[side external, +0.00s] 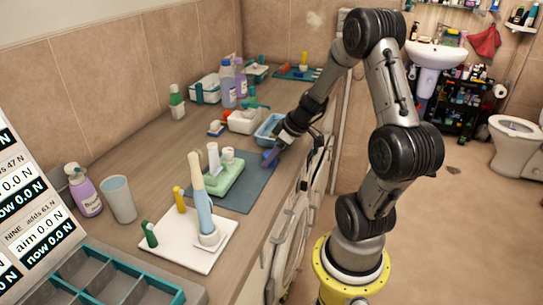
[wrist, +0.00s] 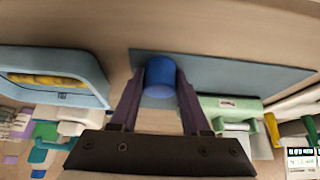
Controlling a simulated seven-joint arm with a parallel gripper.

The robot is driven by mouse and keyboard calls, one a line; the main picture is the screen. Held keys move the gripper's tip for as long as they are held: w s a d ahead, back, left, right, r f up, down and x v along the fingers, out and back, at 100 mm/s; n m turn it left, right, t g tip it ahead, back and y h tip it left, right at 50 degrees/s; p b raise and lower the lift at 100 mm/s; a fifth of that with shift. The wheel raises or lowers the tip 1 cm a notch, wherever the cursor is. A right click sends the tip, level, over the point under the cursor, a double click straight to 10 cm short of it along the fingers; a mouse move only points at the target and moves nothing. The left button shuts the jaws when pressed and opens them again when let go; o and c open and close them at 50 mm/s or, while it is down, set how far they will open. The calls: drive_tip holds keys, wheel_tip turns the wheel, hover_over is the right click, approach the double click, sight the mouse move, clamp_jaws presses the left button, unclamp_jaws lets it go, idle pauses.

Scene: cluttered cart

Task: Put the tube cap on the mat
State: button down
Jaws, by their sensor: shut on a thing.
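The tube cap (wrist: 160,72) is a short blue cylinder, seen in the wrist view between the two purple fingers of my gripper (wrist: 160,92). My gripper is shut on it. In the side view my gripper (side external: 270,157) is low at the far right part of the grey-blue mat (side external: 262,187), and the cap is hard to make out there. In the wrist view the cap overlaps the mat (wrist: 225,76) near its edge. I cannot tell whether the cap touches the mat.
A green tray (side external: 224,180) with white items stands on the mat's left part. A light blue bin (side external: 268,130) is just behind my gripper; it also shows in the wrist view (wrist: 60,63). A white board (side external: 175,240) with an electric toothbrush (side external: 201,195) lies in front.

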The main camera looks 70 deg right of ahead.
drive_tip(key=shift+s+a+f, duration=0.15)
drive_tip(key=shift+s+f, duration=0.05)
drive_tip(key=shift+f, duration=0.5)
drive_tip(key=shift+c, duration=1.9)
unclamp_jaws()
drive_tip(key=shift+a, duration=0.1)
drive_tip(key=shift+w+r, duration=0.1)
drive_tip(key=shift+r, duration=0.4)
drive_tip(key=v, duration=0.7)
drive_tip(key=shift+r, duration=0.35)
drive_tip(key=a+r, duration=0.6)
drive_tip(key=a, duration=0.7)
drive_tip(key=s+a+r, duration=0.3)
drive_tip(key=s+a, duration=0.4)
drive_tip(key=a, duration=0.2)
drive_tip(key=shift+s+a+r, duration=0.15)
drive_tip(key=shift+s+a, duration=0.15)
drive_tip(key=shift+s, duration=0.05)
